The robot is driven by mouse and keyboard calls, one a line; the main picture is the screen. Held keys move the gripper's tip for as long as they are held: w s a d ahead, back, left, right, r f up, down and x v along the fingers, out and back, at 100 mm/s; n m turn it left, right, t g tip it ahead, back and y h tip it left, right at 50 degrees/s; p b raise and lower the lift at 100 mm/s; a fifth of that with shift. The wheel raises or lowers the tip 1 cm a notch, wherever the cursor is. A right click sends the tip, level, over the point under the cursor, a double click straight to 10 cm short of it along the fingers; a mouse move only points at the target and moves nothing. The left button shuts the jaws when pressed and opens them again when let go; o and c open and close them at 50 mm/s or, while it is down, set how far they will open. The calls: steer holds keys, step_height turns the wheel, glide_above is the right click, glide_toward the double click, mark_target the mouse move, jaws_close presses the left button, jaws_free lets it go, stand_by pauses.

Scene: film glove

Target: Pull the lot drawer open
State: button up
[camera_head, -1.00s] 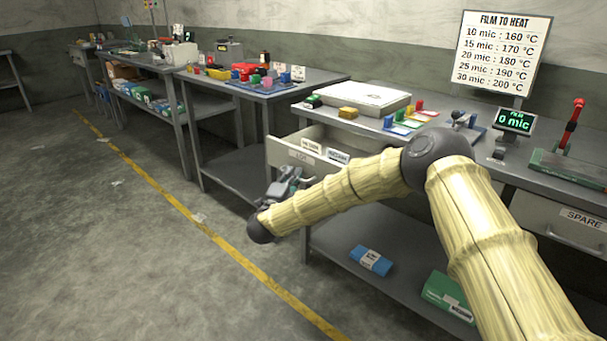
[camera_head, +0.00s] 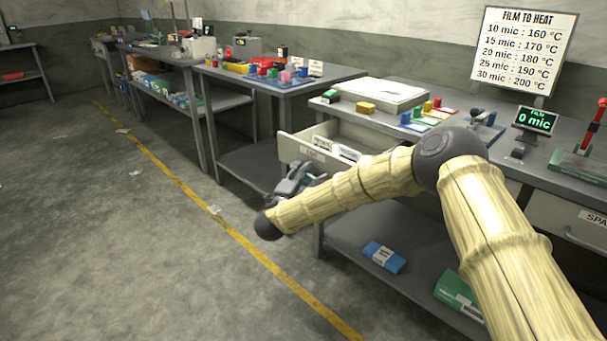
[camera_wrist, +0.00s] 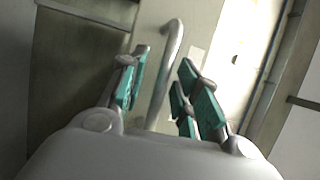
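The lot drawer (camera_head: 290,149) stands out from under the right-hand bench in the head view, its inside partly visible. My gripper (camera_head: 297,180) is just in front of the drawer front. In the wrist view the fingers (camera_wrist: 163,88) are apart, with teal pads. The pale drawer front (camera_wrist: 205,45) lies beyond.
The bench (camera_head: 470,120) carries a white flat box (camera_head: 372,93), coloured blocks and a display (camera_head: 536,120). A blue pack (camera_head: 384,256) and a green box (camera_head: 460,292) lie on the shelf below. The floor (camera_head: 150,270) to the left is mostly clear.

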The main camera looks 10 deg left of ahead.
steer(key=v, duration=1.2)
